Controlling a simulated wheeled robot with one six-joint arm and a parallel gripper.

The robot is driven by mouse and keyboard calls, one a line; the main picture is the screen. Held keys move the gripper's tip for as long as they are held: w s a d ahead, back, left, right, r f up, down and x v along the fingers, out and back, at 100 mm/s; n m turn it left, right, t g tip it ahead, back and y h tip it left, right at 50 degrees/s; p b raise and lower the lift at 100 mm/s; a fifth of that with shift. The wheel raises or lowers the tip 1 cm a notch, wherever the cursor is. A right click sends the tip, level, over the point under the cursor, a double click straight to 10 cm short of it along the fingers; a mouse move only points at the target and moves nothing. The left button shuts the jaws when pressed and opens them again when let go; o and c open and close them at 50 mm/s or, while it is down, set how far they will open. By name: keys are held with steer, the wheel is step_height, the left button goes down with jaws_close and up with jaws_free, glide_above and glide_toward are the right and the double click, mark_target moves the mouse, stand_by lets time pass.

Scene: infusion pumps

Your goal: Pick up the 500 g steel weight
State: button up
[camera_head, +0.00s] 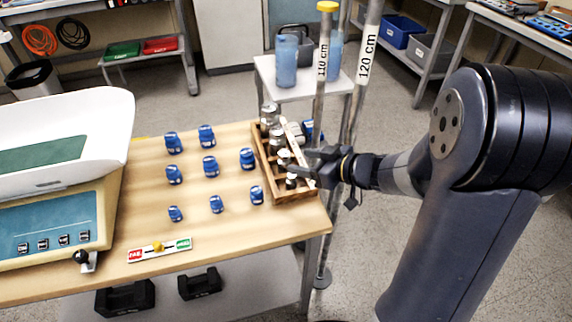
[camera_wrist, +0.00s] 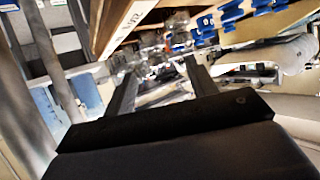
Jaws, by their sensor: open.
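A wooden rack (camera_head: 262,160) at the right end of the table holds several steel weights, large at the back and smaller toward the front. They include a tall one (camera_head: 269,112), a second (camera_head: 277,135) and a small one near the front (camera_head: 291,181). I cannot read which is the 500 g weight. My gripper (camera_head: 300,172) is over the front right part of the rack and hides some of it. In the wrist view my gripper (camera_wrist: 162,62) has its two fingers apart, with blurred metallic shapes beyond. I see nothing clearly held between them.
Several blue weights (camera_head: 210,166) stand on the table left of the rack. A white-panned scale (camera_head: 60,205) is at the left. A red-green slider plate (camera_head: 160,249) lies in front. Upright poles (camera_head: 320,90) marked 110 cm and 120 cm stand close behind the rack.

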mark_target(284, 152)
steer(key=x, duration=0.2)
steer(key=b+x, duration=0.1)
steer(key=x, duration=0.2)
steer(key=b+x, duration=0.1)
steer(key=x, duration=0.1)
steer(key=shift+w+a+r, duration=0.1)
steer(key=shift+w+r, duration=0.1)
steer(key=shift+w, duration=0.3)
steer(key=shift+c, duration=0.2)
jaws_close()
steer(key=shift+r, duration=0.1)
